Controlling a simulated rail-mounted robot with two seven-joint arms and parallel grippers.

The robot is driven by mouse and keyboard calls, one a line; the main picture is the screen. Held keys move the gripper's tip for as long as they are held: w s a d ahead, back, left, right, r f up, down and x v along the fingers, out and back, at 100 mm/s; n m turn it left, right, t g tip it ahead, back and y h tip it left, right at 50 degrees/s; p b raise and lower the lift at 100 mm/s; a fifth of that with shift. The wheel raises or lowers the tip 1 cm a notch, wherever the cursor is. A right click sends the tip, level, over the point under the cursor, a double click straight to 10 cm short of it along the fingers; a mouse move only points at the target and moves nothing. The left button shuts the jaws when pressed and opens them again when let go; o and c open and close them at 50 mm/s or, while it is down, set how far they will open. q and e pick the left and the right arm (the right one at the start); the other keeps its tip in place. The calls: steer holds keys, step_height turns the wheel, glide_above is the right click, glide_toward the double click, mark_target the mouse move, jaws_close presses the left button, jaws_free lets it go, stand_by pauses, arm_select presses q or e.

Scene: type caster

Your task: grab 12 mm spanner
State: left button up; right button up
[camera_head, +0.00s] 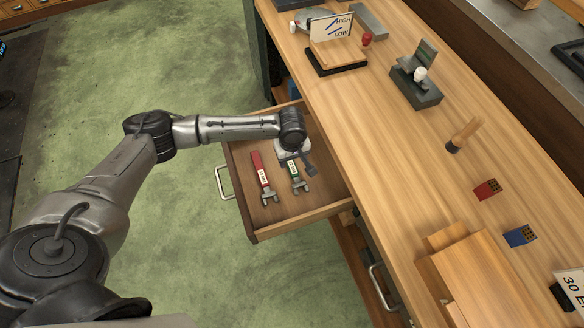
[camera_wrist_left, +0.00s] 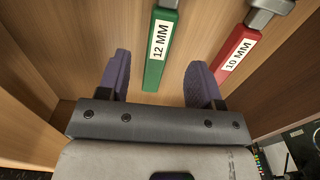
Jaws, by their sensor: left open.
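The 12 mm spanner has a green handle with a white "12 MM" label and lies in the open drawer (camera_head: 296,176); it also shows in the left wrist view (camera_wrist_left: 157,58). A red-handled 10 mm spanner (camera_head: 262,178) lies beside it, at the right in the left wrist view (camera_wrist_left: 237,50). My left gripper (camera_head: 304,162) is open over the drawer. In the left wrist view its two fingers (camera_wrist_left: 158,75) stand on either side of the green handle's end, with gaps to both. The height above the handle is hard to judge. My right gripper is not in view.
The wooden drawer (camera_head: 285,222) is pulled out from the bench (camera_head: 400,150), and its walls surround the spanners. On the bench are a HIGH/LOW sign (camera_head: 331,27), a dark fixture (camera_head: 417,88), a wooden handle (camera_head: 464,134), and red (camera_head: 487,189) and blue (camera_head: 520,236) blocks.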

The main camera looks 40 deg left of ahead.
mark_target(292, 167)
arm_select(q)
step_height(292, 167, down, 5)
steer(key=b, duration=0.3)
steer(key=shift+r, duration=0.1)
steer(key=c, duration=1.1)
